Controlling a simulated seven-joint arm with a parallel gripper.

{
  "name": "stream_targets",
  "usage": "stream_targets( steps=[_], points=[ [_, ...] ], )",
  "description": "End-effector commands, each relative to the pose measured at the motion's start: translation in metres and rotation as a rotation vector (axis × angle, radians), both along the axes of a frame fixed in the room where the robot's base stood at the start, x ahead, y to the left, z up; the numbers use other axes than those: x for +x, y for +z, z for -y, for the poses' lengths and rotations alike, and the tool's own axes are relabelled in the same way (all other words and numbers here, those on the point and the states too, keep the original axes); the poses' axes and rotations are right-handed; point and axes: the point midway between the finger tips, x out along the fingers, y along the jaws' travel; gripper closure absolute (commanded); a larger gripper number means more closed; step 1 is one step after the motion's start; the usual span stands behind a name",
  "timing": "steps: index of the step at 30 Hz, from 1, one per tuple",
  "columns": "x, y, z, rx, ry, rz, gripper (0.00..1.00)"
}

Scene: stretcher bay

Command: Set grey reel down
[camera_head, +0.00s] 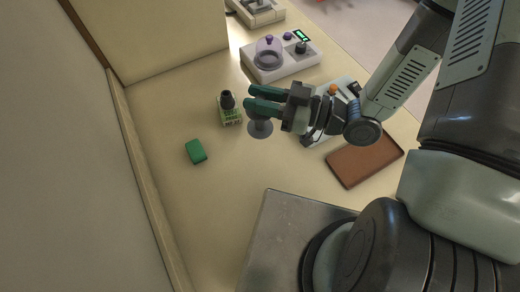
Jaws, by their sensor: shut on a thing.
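My gripper (264,98), with dark green fingers, reaches in from the right above the middle of the bench. It is shut on the grey reel (260,129). The reel shows just below the fingers, with its round lower disc in view. Its upper part is largely hidden behind the fingers. I cannot tell whether the disc touches the bench top (200,195) or hangs a little above it.
A dark-capped green bottle (230,114) stands close left of the reel. A green block (196,151) lies farther left. A white device with a clear dome (282,62) stands behind. A brown tray (365,158) lies at right. The front left bench is clear.

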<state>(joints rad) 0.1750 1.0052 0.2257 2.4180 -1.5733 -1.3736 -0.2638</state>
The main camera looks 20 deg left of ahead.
Motion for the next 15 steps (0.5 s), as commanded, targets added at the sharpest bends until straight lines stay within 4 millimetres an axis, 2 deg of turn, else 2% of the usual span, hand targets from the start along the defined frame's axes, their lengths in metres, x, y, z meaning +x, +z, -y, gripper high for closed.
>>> stream_targets(
  steps=[5,12,15],
  points=[
    [0.0,-0.02,0.0,0.001,0.0,-0.003,1.0],
    [0.0,-0.063,-0.001,-0.001,0.0,-0.004,1.0],
    [0.0,-0.073,-0.001,0.001,0.0,-0.001,1.0]
  ],
)
